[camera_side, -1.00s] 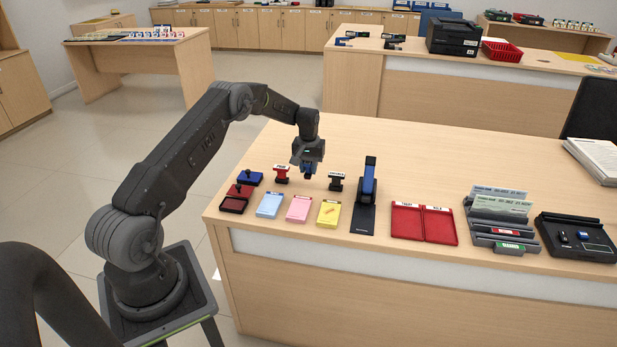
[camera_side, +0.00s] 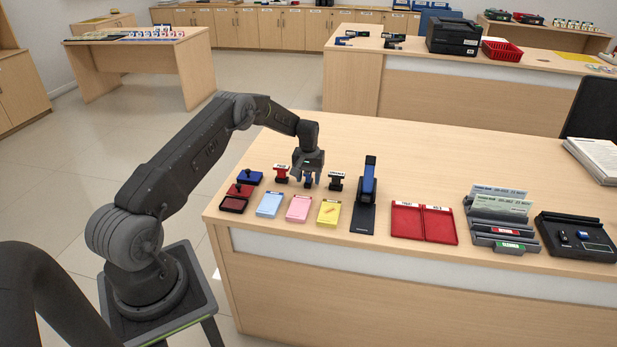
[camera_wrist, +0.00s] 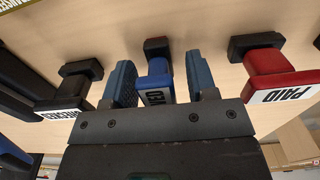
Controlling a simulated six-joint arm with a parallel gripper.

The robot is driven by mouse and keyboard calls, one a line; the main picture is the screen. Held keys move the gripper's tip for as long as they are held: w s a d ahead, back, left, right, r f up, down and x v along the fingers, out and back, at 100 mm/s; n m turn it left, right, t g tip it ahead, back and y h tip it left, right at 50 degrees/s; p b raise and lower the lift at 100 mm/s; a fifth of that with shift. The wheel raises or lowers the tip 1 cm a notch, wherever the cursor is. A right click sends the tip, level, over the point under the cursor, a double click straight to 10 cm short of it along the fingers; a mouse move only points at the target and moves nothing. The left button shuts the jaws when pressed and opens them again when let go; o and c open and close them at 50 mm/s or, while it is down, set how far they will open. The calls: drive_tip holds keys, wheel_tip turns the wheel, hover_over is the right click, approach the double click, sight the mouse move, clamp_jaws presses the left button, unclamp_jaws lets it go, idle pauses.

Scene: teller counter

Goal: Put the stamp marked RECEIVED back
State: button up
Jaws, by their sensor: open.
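The blue-handled stamp (camera_wrist: 158,80) stands upright on the counter between my two blue fingers, with a black base below it. Its white label is partly covered by my gripper body, and only a few letters show. My gripper (camera_wrist: 162,80) is open around it, with a visible gap on both sides. In the side view my gripper (camera_side: 308,176) is low over the counter, and the blue stamp (camera_side: 308,182) shows beneath it between the red and black stamps.
The red PAID stamp (camera_wrist: 275,72) stands close to my right finger, and a black labelled stamp (camera_wrist: 72,90) stands close to the left one.

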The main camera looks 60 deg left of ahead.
wheel_tip(320, 180, up, 12)
drive_tip(key=shift+d+r, duration=0.1)
drive_tip(key=shift+r, duration=0.15)
drive_tip(key=s+d+r+m+t, duration=0.15)
drive_tip(key=s+d+r, duration=0.25)
drive_tip(key=d+r, duration=0.55)
drive_tip(key=s+d+r+m+t, duration=0.1)
drive_tip(key=s+d+r+m, duration=0.25)
drive_tip(key=d+r, duration=0.65)
drive_tip(key=s+d+m+t, duration=0.1)
drive_tip(key=s+d, duration=0.3)
drive_tip(key=s, duration=0.4)
drive_tip(key=s+d+r+m+t, duration=0.1)
drive_tip(key=s+d, duration=0.4)
drive_tip(key=s, duration=0.3)
drive_tip(key=s+d+m+t, duration=0.1)
drive_tip(key=s+d, duration=0.3)
drive_tip(key=s, duration=0.4)
drive_tip(key=shift+d+r+m, duration=0.15)
drive_tip(key=shift+r+m, duration=0.05)
drive_tip(key=shift+m, duration=0.3)
drive_tip(key=shift+w, duration=0.1)
